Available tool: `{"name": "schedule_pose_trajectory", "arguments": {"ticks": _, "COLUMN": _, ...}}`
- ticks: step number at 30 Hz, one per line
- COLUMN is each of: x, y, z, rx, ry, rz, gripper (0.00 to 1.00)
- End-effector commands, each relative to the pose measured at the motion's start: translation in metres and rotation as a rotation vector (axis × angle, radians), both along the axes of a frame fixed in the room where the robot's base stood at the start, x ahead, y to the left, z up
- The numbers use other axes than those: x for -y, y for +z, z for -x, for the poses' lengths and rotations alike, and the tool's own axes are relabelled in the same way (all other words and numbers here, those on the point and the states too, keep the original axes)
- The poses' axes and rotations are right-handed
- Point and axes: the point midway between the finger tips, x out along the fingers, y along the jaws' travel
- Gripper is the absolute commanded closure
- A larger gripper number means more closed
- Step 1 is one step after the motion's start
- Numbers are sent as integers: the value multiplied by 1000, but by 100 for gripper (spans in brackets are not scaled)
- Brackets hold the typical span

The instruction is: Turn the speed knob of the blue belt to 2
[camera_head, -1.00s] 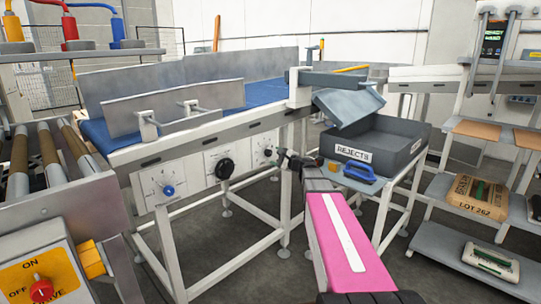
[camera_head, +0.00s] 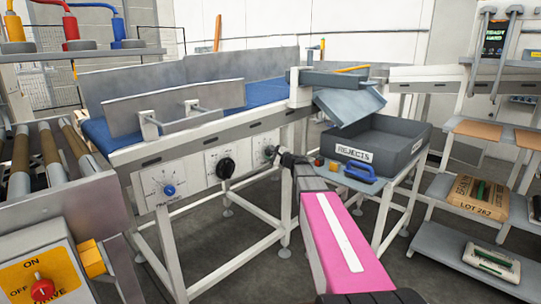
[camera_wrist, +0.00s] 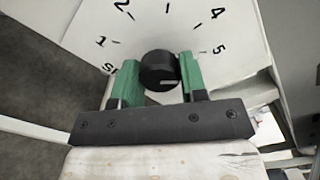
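The blue belt (camera_head: 265,92) runs across the conveyor at the back. Along its front rail are a dial with a blue knob (camera_head: 169,190), a dial with a larger black knob (camera_head: 225,168), and a right-hand dial (camera_head: 262,147) at my gripper (camera_head: 278,156). In the wrist view, a round black knob (camera_wrist: 158,72) sits between the green fingers of my gripper (camera_wrist: 162,75). Its white mark points right, on the side of 4 and 5. The dial plate (camera_wrist: 165,25) shows 1, 2, 4, 5 and partly hidden lettering. The fingers flank the knob closely; whether both press it is unclear.
A grey REJECTS bin (camera_head: 385,140) stands on a small table right of my gripper, with a blue-handled item (camera_head: 360,172) in front. A yellow drive box (camera_head: 45,270) is at lower left. Shelves with sacks (camera_head: 480,195) are at right. Open floor lies below the belt.

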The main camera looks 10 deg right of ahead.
Motion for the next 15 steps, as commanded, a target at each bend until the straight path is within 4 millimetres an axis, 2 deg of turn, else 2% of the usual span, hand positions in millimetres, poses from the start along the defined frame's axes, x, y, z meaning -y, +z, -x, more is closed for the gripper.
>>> {"name": "schedule_pose_trajectory", "arguments": {"ticks": 8, "x": 0, "y": 0, "z": 0, "rx": 26, "ry": 1, "rz": 38, "gripper": 84}}
{"name": "schedule_pose_trajectory", "arguments": {"ticks": 15, "x": 0, "y": 0, "z": 0, "rx": 113, "ry": 1, "rz": 156, "gripper": 84}}
